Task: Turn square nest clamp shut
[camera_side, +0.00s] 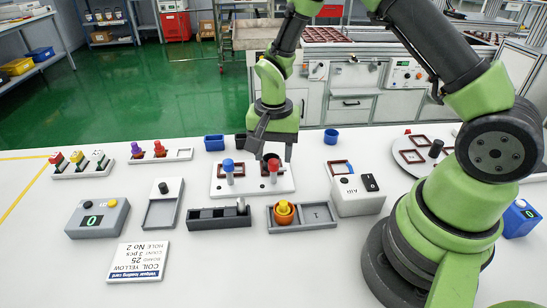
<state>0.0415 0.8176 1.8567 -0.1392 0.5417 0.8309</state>
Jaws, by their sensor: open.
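A white fixture plate (252,190) lies in the middle of the table. It carries a blue-topped clamp handle (228,166) on the left and a red-topped clamp handle (273,164) on the right. Dark red square frames show by both handles, partly hidden; I cannot tell which clamp belongs to the square nest, or whether either is shut. My gripper (271,154) points down over the right half of the plate, its fingers apart. The red top shows between the fingertips, but I cannot tell whether they touch it.
In front stand a black-and-grey rail (218,217), a grey tray (318,215) with an orange cup and yellow knob (284,208), and a white switch box (357,196). A blue bin (214,142) and a blue cup (331,136) stand behind.

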